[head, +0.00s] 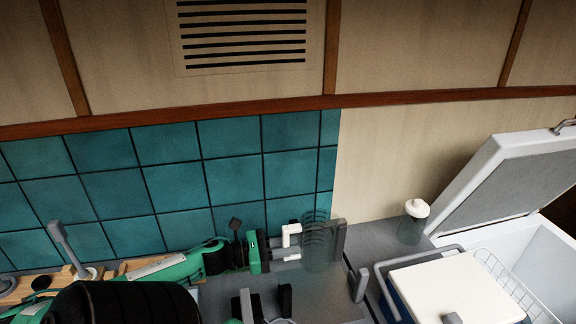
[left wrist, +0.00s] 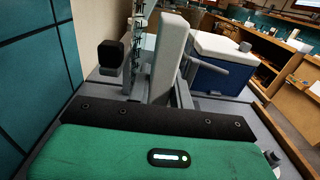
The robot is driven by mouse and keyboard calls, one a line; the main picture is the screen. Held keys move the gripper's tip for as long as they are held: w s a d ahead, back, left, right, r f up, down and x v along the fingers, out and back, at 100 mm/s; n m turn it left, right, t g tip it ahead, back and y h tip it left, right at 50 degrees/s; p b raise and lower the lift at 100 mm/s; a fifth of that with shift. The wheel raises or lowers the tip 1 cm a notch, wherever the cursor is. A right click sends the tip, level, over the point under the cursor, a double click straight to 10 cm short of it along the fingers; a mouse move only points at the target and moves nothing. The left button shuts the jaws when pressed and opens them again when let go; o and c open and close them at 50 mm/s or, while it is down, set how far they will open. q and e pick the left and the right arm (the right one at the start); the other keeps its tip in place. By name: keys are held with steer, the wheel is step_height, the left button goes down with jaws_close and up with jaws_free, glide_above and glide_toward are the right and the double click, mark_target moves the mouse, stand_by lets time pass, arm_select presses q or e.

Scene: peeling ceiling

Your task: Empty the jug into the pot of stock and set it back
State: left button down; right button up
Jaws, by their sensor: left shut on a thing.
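My left arm comes in from the left in the head view, and its gripper (head: 290,242) is shut on a clear jug (head: 317,228) with dark ring lines. The jug is close to the tiled wall and looks roughly upright. In the left wrist view, the green gripper body (left wrist: 160,155) fills the bottom, and part of the ringed clear jug (left wrist: 137,50) shows behind the grey and black parts. I cannot tell whether the jug touches the counter or what it contains. No pot of stock can be made out clearly.
A blue cooler with a white lid (head: 455,285) stands at right, also seen in the left wrist view (left wrist: 222,75). Behind it is an open chest (head: 500,170) with a wire basket. A clear white-topped container (head: 414,222) stands by the wall. Wooden boards lie at left.

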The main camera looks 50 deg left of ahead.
arm_select(q)
steer(key=shift+f+b, duration=0.4)
steer(key=shift+f, duration=0.35)
step_height(320, 180, down, 5)
steer(key=b, duration=0.4)
steer(key=shift+f, duration=0.15)
steer(key=shift+s+a, duration=0.1)
steer(key=shift+f+b, duration=0.3)
steer(key=shift+b, duration=0.1)
steer(key=shift+f+b, duration=0.45)
steer(key=shift+f, duration=0.05)
steer(key=shift+d+f, duration=0.1)
steer(key=shift+d, duration=0.1)
steer(key=c, duration=1.2)
jaws_free()
steer(key=shift+d, duration=0.2)
steer(key=shift+o, duration=0.2)
steer(key=shift+f, duration=0.15)
